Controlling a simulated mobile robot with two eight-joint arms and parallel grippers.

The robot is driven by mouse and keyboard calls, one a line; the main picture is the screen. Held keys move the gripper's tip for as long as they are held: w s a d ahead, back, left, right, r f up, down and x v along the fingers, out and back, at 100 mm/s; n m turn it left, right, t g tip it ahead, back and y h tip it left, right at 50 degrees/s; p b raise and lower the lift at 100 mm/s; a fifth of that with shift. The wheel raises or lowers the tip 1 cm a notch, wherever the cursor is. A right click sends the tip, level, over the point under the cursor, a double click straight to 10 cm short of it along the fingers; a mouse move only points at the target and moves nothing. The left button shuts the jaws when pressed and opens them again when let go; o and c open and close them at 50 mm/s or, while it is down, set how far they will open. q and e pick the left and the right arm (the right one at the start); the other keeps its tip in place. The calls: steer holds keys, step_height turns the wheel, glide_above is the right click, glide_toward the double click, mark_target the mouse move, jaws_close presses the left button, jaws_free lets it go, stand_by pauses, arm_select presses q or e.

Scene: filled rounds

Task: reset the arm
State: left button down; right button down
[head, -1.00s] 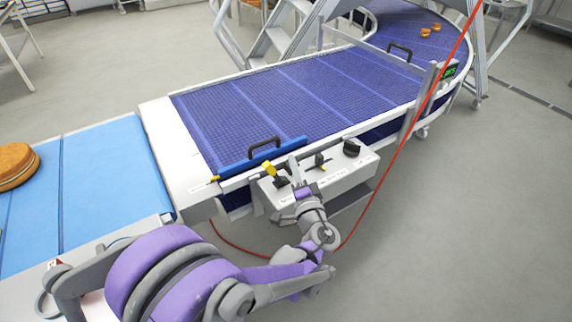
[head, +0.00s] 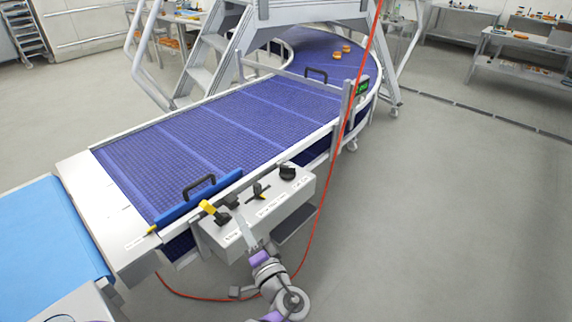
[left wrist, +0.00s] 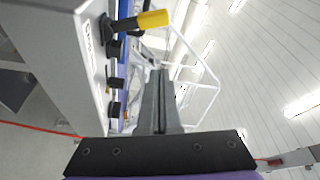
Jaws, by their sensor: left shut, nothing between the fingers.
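My left gripper (head: 243,226) is in front of the white control box (head: 292,205) at the belt's near side. Its grey fingers are shut together with nothing between them, and they also show in the left wrist view (left wrist: 158,98). In the left wrist view the yellow handle (left wrist: 152,19) is above and left of the fingertips. I cannot tell whether the fingers touch the box. My right gripper is not in view.
A blue-purple curved conveyor (head: 215,125) runs behind the box, with small orange rounds (head: 341,51) at its far end. A light-blue belt (head: 45,232) is at left. A red cable (head: 327,180) hangs beside the box. Floor at right (head: 450,210) is clear.

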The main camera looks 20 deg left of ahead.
arm_select(q)
steer(key=s+a+f+n+g+h+p, duration=0.25)
steer(key=s+f+g+h, duration=0.35)
steer(key=s, duration=0.3)
steer(key=s+d+n+h+p, duration=0.1)
steer(key=s+d+h, duration=0.2)
steer(key=d+h, duration=0.1)
steer(key=s+d+n+g+h+p, duration=0.1)
steer(key=s+d+h+p, duration=0.1)
steer(key=d, duration=0.5)
steer(key=shift+s+d+h, duration=0.25)
steer(key=shift+s+h, duration=0.65)
steer(key=shift+h, duration=0.3)
